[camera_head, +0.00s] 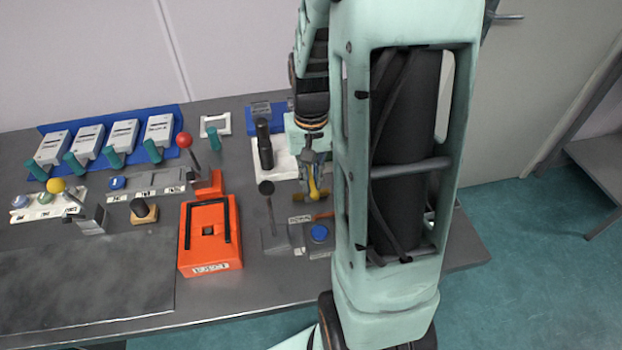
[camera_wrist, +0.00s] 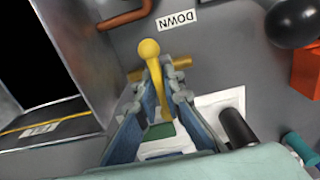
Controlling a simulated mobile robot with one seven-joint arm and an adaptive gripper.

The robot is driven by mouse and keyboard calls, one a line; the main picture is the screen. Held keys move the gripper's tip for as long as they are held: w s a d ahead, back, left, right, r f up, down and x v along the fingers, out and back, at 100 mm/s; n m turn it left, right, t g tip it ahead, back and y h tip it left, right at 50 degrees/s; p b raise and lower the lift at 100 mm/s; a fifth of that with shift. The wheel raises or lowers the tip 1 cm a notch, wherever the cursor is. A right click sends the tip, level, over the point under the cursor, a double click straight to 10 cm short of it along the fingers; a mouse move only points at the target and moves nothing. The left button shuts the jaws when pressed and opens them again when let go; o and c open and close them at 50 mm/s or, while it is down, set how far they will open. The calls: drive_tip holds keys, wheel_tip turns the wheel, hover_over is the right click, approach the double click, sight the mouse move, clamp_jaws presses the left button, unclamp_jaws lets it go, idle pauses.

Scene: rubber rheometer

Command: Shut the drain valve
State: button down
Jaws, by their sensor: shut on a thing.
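A yellow lever (camera_wrist: 149,48) with a round knob, which I take to be the drain valve handle, shows in the wrist view. A brass-coloured cross piece (camera_wrist: 178,64) lies beside it. My gripper (camera_wrist: 158,92) is shut on the lever, with one finger on each side of its shaft and the knob sticking out past the fingertips. In the head view my gripper (camera_head: 312,172) reaches down at the right part of the bench, and the yellow lever (camera_head: 313,191) shows at its tips. My arm hides part of the bench there.
A black-knobbed lever (camera_head: 266,188), a blue button (camera_head: 319,232) and an upright black handle (camera_head: 264,148) stand close by. An orange box (camera_head: 209,236) sits to the left.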

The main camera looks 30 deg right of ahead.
sight(311, 179)
drive_tip(key=c, duration=2)
unclamp_jaws()
drive_tip(key=shift+c, duration=0.2)
wheel_tip(311, 179, up, 12)
